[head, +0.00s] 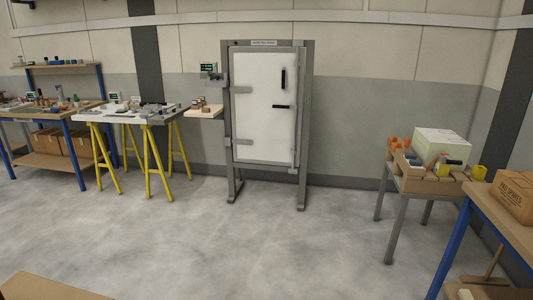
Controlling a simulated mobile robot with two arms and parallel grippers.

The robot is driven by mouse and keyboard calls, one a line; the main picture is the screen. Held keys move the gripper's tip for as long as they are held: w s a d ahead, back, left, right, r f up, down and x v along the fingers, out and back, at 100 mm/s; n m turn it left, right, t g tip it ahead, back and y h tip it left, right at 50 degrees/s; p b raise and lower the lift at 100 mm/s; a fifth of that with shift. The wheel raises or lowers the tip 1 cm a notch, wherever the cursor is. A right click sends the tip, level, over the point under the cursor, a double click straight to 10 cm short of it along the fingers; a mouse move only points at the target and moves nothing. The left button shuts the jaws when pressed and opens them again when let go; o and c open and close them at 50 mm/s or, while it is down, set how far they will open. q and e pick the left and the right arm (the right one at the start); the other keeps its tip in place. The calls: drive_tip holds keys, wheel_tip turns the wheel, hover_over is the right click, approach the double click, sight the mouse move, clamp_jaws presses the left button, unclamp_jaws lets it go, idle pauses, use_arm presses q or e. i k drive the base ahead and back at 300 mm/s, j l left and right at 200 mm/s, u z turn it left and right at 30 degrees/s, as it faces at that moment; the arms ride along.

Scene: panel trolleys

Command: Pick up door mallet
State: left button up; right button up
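I cannot make out the door mallet for certain. A white door panel (262,105) stands upright in a grey frame (307,120) near the middle, with black handles (283,79) and hinges on its left side. Small orange and dark items (201,103) lie on a little shelf left of the frame, too small to identify. Orange items (396,143) and yellow items (479,172) sit on a wooden-topped stand at the right. Neither of my grippers is in view.
A bench on yellow trestles (147,150) and a blue-legged workbench (75,172) stand at the left. A cardboard box (514,195) sits on a blue-legged table at the right. A brown surface (50,288) shows at bottom left. The grey floor (250,245) between is clear.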

sight(128, 105)
drive_tip(key=i+u, duration=0.1)
drive_tip(key=i, duration=0.45)
drive_tip(key=i+l, duration=0.15)
drive_tip(key=i, duration=0.35)
drive_tip(key=i+l+u, duration=0.15)
drive_tip(key=i, duration=0.4)
drive_tip(key=i+l, duration=0.1)
drive_tip(key=i, duration=0.4)
drive_tip(key=i+j+u, duration=0.4)
drive_tip(key=i, duration=0.2)
drive_tip(key=i+u, duration=0.4)
drive_tip(key=i, duration=0.2)
drive_tip(key=i+j, duration=0.15)
drive_tip(key=j, duration=0.2)
drive_tip(key=i+j+z, duration=0.1)
drive_tip(key=j, duration=0.25)
drive_tip(key=i+j, duration=0.2)
drive_tip(key=j, duration=0.15)
drive_tip(key=i+j+z, duration=0.1)
drive_tip(key=j, duration=0.3)
drive_tip(key=i+j, duration=0.2)
drive_tip(key=j, duration=0.15)
drive_tip(key=i+j, duration=0.1)
drive_tip(key=j, duration=0.25)
drive_tip(key=i+j+z, duration=0.15)
drive_tip(key=i, duration=0.2)
